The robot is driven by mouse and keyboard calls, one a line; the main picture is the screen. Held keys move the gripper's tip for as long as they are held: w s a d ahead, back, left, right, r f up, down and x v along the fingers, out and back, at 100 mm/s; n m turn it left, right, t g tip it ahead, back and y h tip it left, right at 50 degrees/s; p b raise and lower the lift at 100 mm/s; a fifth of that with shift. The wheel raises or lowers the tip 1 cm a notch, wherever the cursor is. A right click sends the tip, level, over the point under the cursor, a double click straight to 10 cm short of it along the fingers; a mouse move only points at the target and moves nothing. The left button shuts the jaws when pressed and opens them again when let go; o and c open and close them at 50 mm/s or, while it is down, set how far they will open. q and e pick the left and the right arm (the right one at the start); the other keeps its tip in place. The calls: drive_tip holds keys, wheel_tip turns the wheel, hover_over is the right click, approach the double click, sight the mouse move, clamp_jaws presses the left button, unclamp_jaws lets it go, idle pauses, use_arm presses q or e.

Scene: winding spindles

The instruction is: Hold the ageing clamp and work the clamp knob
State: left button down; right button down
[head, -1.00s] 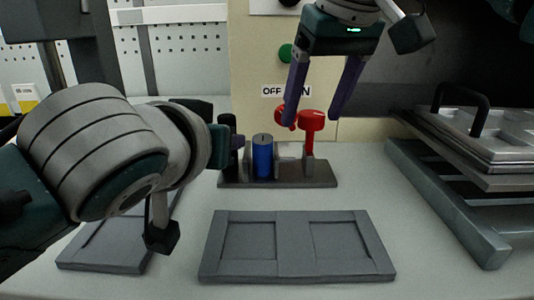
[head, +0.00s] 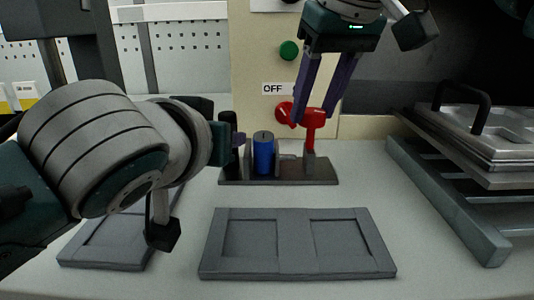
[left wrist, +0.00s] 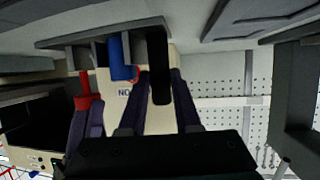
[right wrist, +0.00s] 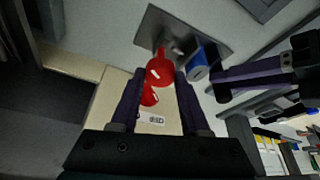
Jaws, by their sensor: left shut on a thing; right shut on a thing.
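The ageing clamp is a dark base plate (head: 300,178) with upright blocks, a blue cylinder (head: 263,155), a black post (head: 228,130) at its left end and a red clamp knob (head: 314,118) at its right end. My right gripper (head: 313,119) comes from above and is shut on the red knob, which also shows between its fingers in the right wrist view (right wrist: 159,70). My left gripper is shut on the black post, seen between its fingers in the left wrist view (left wrist: 158,70). In the head view my left forearm hides most of that grip.
A grey two-pocket tray (head: 278,243) lies in front, another at left. A metal press-like unit with a black handle (head: 463,97) stands at right.

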drive_tip(key=m+h, duration=0.1)
drive_tip(key=m, duration=0.3)
drive_tip(key=shift+a+h, duration=0.1)
drive_tip(key=shift+h, duration=0.2)
drive_tip(key=m+h, duration=0.1)
drive_tip(key=m, duration=0.2)
drive_tip(key=shift+d+m+h, duration=0.2)
drive_tip(key=shift+m+h, duration=0.1)
drive_tip(key=shift+m, duration=0.3)
drive_tip(key=c, duration=0.5)
unclamp_jaws()
drive_tip(key=shift+d, duration=0.1)
drive_tip(key=shift+c, duration=0.2)
drive_tip(key=shift+o, duration=0.8)
